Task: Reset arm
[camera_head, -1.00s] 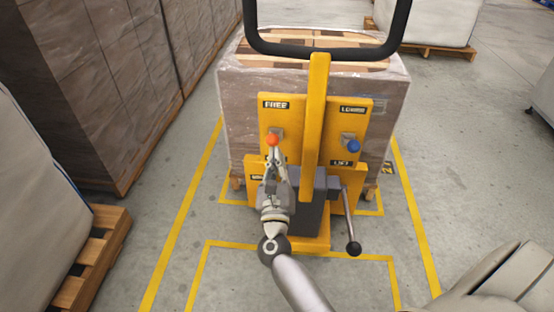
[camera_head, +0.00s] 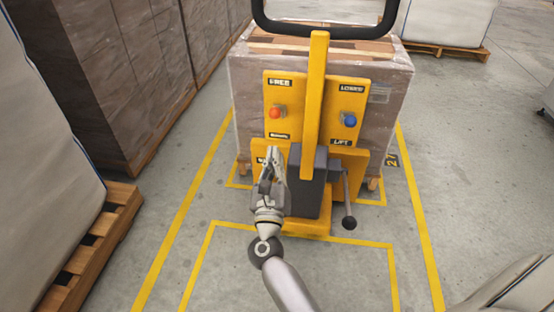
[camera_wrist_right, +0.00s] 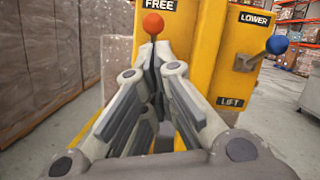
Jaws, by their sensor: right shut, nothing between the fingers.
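My right gripper (camera_head: 272,160) is shut and empty in front of the yellow pallet truck (camera_head: 318,110). In the head view its fingertips are below the red-orange knob (camera_head: 275,113) on the left yellow panel, apart from it. In the right wrist view the closed fingertips (camera_wrist_right: 155,48) are just below the red-orange knob (camera_wrist_right: 153,24), under a FREE label. A blue knob (camera_head: 349,119) sits on the right panel between the LOWER and LIFT labels; it also shows in the right wrist view (camera_wrist_right: 277,44). My left gripper is not in view.
A black handle loop (camera_head: 325,28) tops the truck. A wrapped load (camera_head: 395,95) stands behind it. A black-knobbed lever (camera_head: 349,222) sticks out at right. A wooden pallet (camera_head: 92,250) with a white load is at left. Yellow-lined floor around the truck is clear.

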